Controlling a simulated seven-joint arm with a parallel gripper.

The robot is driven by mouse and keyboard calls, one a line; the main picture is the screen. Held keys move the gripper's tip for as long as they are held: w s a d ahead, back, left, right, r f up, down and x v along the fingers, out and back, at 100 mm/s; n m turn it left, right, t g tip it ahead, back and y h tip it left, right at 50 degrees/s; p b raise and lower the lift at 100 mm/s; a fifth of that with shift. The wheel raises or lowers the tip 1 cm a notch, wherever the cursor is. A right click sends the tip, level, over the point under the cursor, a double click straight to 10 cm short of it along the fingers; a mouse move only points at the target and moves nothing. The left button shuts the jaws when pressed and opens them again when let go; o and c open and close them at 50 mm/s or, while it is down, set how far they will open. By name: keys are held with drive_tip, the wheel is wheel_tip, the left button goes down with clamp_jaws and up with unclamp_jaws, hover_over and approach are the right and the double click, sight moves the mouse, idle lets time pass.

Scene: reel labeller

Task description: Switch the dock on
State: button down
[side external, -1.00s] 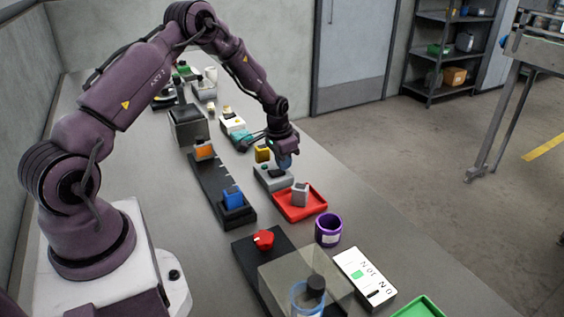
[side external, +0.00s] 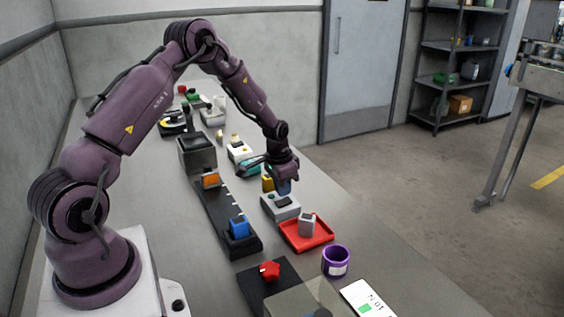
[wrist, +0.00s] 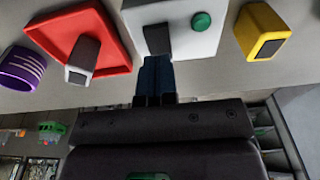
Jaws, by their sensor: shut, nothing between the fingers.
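The dock appears to be the light grey box (side external: 271,208) on the bench below my gripper. In the wrist view this grey box (wrist: 190,47) has a round green button (wrist: 201,22) and a dark block or slot (wrist: 157,38) on its top. My gripper (side external: 284,192) points down just over the box. In the wrist view its blue fingers (wrist: 155,62) are together and empty, with their tips at the edge of the dark part. I cannot tell whether they touch it. The green button is to the right of the fingers there, clear of them.
A red tray (side external: 293,241) with a grey block (side external: 306,225) stands close to the box. A yellow block (side external: 267,184) is on its other side. A purple cup (side external: 336,262) and a black rail with a blue block (side external: 239,227) are nearby.

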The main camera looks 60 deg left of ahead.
sight(281, 201)
wheel_tip(281, 201, up, 12)
drive_tip(key=s, duration=0.1)
drive_tip(key=shift+f, duration=0.1)
drive_tip(key=shift+w+a, duration=0.1)
drive_tip(key=shift+w, duration=0.2)
idle(0.3)
drive_tip(key=f, duration=0.4)
drive_tip(key=w+f, duration=0.1)
drive_tip(key=f, duration=0.8)
drive_tip(key=shift+w+f, duration=0.35)
drive_tip(key=shift+w, duration=0.05)
